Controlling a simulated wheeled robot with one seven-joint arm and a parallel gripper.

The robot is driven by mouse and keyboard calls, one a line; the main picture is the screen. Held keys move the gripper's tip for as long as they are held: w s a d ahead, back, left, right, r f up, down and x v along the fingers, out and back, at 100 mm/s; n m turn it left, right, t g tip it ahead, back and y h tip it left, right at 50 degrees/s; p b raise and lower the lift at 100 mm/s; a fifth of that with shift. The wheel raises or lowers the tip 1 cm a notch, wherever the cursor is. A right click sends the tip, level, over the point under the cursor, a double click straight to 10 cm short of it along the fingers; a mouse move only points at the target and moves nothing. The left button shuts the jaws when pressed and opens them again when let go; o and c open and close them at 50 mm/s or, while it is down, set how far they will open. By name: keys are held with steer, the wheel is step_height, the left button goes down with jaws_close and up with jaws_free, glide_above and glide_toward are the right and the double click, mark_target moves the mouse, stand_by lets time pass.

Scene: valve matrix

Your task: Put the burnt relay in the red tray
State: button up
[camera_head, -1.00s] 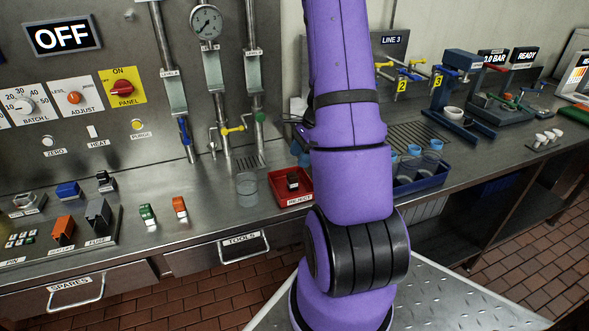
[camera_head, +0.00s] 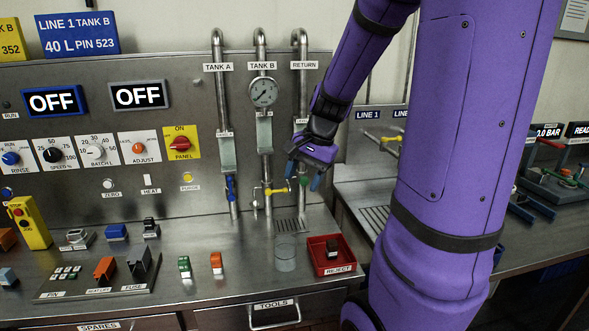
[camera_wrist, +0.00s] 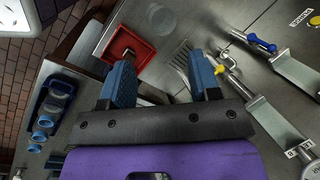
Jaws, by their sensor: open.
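The red tray (camera_head: 331,257), labelled REJECT, sits on the steel counter right of a clear glass. A small dark relay (camera_head: 332,247) with a brownish side stands in the tray. In the wrist view the red tray (camera_wrist: 126,47) shows beyond the fingertips, with a dark object in it. My gripper (camera_head: 306,181) is open and empty, with blue fingers, raised above the counter in front of the RETURN pipe. The fingers also show in the wrist view (camera_wrist: 163,76), with nothing between them.
The clear glass (camera_head: 285,252) stands just left of the tray. Green (camera_head: 184,266) and orange (camera_head: 216,262) relays stand further left, near a dark holder board (camera_head: 98,278). Pipes with a yellow valve handle (camera_head: 275,190) rise behind.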

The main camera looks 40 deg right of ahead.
steer(key=s+a+r+n+t+h, duration=0.2)
steer(key=s+a+r+n, duration=0.9)
steer(key=s+a+n, duration=0.1)
steer(key=a+n, duration=0.1)
steer(key=a, duration=0.1)
steer(key=shift+s+a+t+h, duration=0.3)
steer(key=shift+a+t, duration=0.1)
